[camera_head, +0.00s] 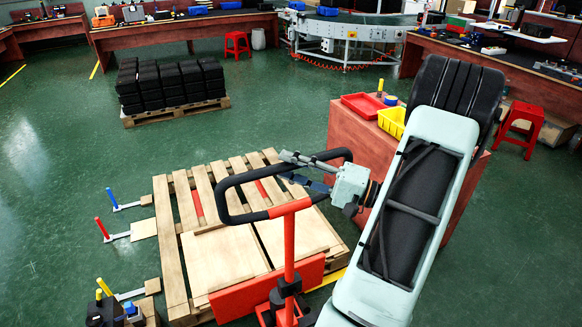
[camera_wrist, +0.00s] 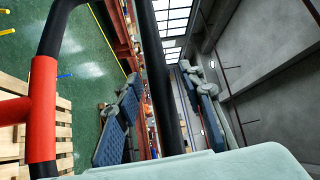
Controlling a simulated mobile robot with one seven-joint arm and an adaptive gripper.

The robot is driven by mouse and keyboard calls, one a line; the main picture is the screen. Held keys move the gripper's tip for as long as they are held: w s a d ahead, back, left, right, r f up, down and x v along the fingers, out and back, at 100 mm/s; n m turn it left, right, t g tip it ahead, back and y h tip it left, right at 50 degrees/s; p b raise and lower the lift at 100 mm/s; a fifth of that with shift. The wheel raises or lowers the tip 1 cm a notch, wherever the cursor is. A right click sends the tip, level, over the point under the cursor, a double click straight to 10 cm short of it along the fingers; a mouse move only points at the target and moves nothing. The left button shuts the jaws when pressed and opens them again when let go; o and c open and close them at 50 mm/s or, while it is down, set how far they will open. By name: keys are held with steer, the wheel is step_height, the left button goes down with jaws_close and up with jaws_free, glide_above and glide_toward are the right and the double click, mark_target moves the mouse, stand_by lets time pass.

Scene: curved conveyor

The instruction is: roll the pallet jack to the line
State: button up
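The red pallet jack (camera_head: 288,245) stands upright at the bottom centre of the head view, with a black loop handle (camera_head: 232,181). It stands at the near edge of a wooden pallet (camera_head: 167,245). My gripper (camera_head: 297,171) is at the right side of the loop. In the wrist view its two blue-padded fingers (camera_wrist: 165,110) lie on either side of the black handle bar (camera_wrist: 153,55), with gaps showing, so it looks open around the bar. The red handle post (camera_wrist: 42,110) shows at left. A short yellow floor line (camera_head: 328,280) shows beside the pallet.
A red-brown table (camera_head: 350,140) with red and yellow bins stands right of the pallet. Black crates on another pallet (camera_head: 172,85) are at the back left. The curved conveyor (camera_head: 350,30) and workbenches line the back. Red and blue posts (camera_head: 102,229) stand left. Green floor between is clear.

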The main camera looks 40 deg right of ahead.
steer(key=shift+s, duration=0.1)
steer(key=v, duration=1.2)
steer(key=shift+a, duration=0.1)
